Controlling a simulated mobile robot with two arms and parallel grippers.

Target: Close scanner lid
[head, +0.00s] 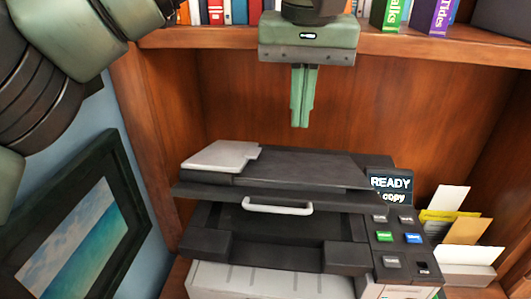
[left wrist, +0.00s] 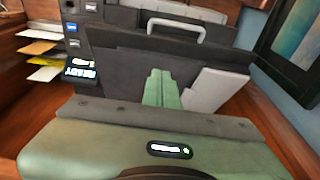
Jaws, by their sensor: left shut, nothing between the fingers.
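The dark scanner (head: 300,258) stands on a shelf of the bookcase in the head view. Its lid (head: 300,170) lies roughly level over the body, with a light grey handle (head: 277,206) at its front edge. I cannot tell whether the lid touches the body all along. My left gripper (head: 300,124) points down above the rear of the lid, shut and empty, apparently apart from it. In the left wrist view the shut fingers (left wrist: 159,74) are in front of the lid (left wrist: 125,62), and the handle (left wrist: 176,26) shows beyond. My right gripper is not in view.
A shelf (head: 200,38) with books (head: 432,15) runs above the scanner. A paper tray (head: 468,272) with several sheets stands at its right. The display (head: 391,184) reads READY. A framed picture (head: 75,240) is at the left on the blue wall.

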